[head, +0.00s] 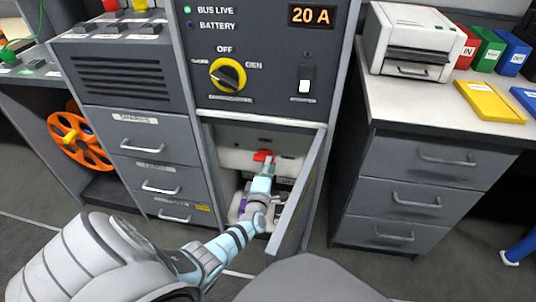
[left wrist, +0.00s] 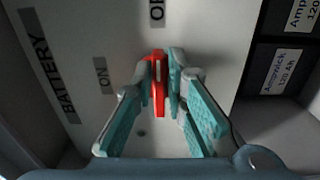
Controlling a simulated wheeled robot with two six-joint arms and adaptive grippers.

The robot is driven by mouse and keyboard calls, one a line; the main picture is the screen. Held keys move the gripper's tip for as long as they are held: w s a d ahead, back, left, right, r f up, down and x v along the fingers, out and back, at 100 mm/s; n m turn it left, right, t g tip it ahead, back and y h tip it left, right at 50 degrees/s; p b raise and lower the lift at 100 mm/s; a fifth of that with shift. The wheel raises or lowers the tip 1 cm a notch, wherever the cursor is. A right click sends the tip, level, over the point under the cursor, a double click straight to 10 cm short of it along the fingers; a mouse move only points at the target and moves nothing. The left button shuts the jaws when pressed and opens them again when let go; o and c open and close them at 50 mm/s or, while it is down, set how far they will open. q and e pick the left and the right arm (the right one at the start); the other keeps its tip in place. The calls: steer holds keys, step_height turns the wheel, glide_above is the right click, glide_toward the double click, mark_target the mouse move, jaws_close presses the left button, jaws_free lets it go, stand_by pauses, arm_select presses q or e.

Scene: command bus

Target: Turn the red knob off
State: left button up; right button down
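The red knob (head: 263,156) is on a pale panel inside the open lower compartment of the grey cabinet. In the left wrist view the red knob (left wrist: 158,90) is a narrow bar with a white line near its upper end, which points toward the partly cut-off "OF…" label (left wrist: 156,10). The "ON" label (left wrist: 102,75) is to its left. My left gripper (head: 266,168) reaches into the compartment. In the left wrist view its fingertips (left wrist: 161,75) close on both sides of the knob. My right gripper is not in view.
The open compartment door (head: 298,195) stands close to the right of my left arm. Grey drawers (head: 152,145) are to the left. Above is a yellow and black selector (head: 228,75). A counter with a printer (head: 408,42) is at the right. Batteries are labelled "Ampwick" (left wrist: 280,70).

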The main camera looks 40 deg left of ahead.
arm_select(q)
steer(key=shift+o, duration=1.2)
steer(key=v, duration=1.2)
